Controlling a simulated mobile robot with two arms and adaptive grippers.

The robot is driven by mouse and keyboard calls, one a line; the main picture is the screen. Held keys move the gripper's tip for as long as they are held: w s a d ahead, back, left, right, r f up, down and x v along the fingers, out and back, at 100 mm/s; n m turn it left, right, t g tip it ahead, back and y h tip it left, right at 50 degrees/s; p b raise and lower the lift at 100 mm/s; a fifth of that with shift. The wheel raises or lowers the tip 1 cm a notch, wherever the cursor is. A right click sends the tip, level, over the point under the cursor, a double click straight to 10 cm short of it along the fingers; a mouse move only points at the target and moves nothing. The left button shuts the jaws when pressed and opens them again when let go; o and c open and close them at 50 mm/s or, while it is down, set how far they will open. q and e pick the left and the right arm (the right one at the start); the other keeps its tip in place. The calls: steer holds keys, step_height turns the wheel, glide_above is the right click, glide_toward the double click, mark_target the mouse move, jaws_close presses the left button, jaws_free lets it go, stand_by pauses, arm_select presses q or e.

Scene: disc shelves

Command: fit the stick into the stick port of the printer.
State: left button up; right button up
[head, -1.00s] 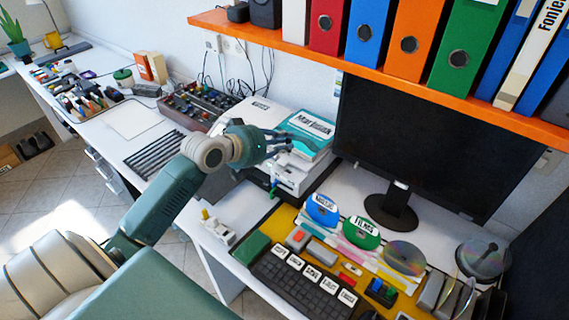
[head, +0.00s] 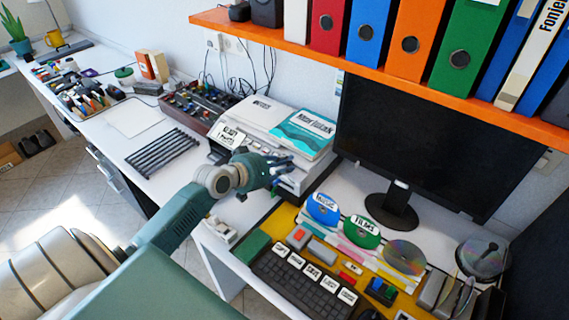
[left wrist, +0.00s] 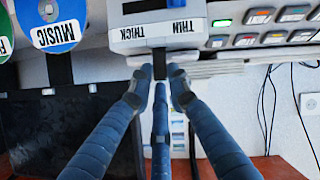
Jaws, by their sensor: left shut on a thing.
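The printer (head: 262,114) is white and stands on the desk left of the monitor, with a teal-and-white book on top. My left gripper (head: 284,168) is in front of the printer's front right part in the head view. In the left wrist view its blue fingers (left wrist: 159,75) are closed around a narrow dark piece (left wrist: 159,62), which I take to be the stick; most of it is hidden. Just beyond the fingertips is a pale block (left wrist: 190,35) with upside-down labels THIN and THICK. I cannot make out the stick port. My right gripper is not in view.
The monitor (head: 402,140) stands to the right. Blue MUSIC (head: 322,208) and green FILMS (head: 361,232) discs stand close to the gripper's right, behind the keyboard (head: 303,282). An orange shelf (head: 380,72) with binders overhangs the back. The front left desk edge is near the arm.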

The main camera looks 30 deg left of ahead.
arm_select(q)
steer(key=o, duration=0.5)
steer(key=shift+f, duration=0.1)
steer(key=shift+c, duration=0.2)
steer(key=shift+s+r, duration=0.15)
steer(key=shift+r, duration=0.05)
steer(key=b+v, duration=0.1)
steer(key=v, duration=1)
steer(key=shift+s+r, duration=0.2)
steer(key=shift+s, duration=0.15)
steer(key=shift+a, duration=0.15)
